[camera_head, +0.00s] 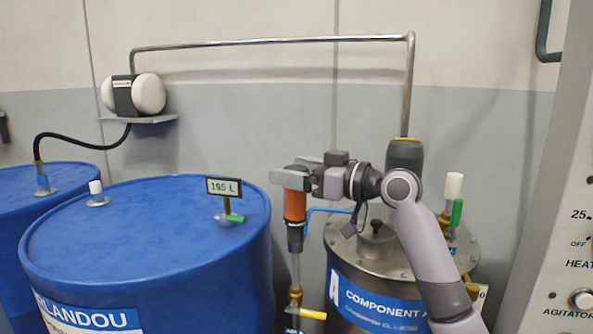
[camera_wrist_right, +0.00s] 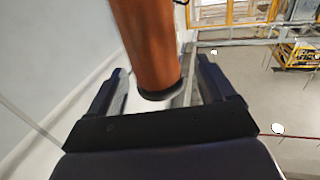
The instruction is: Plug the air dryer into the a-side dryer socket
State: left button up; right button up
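The air dryer, an orange cylinder with a dark lower end (camera_head: 295,207), stands upright in line above a clear tube (camera_head: 296,268) with a brass fitting and yellow-handled valve (camera_head: 313,314). Its dark end meets the tube's top; I cannot tell if it is seated. My right gripper (camera_head: 294,176) is level around the dryer's top. In the right wrist view the dryer (camera_wrist_right: 150,45) is between the two fingers of the gripper (camera_wrist_right: 163,78), with a visible gap beside it, so the gripper looks open. My left gripper is not in view. No separate socket shows.
The component A tank (camera_head: 345,270) stands behind my right arm, with valves on its lid. A large blue drum (camera_head: 150,235) with a 195 L display (camera_head: 224,187) is close on the left. A control panel (camera_head: 560,220) borders the right side.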

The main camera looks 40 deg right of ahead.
jog(key=b+v, duration=0.2)
jog(key=v, duration=0.5)
dwell(0.3)
jog(key=shift+s, duration=0.15)
dwell(0.4)
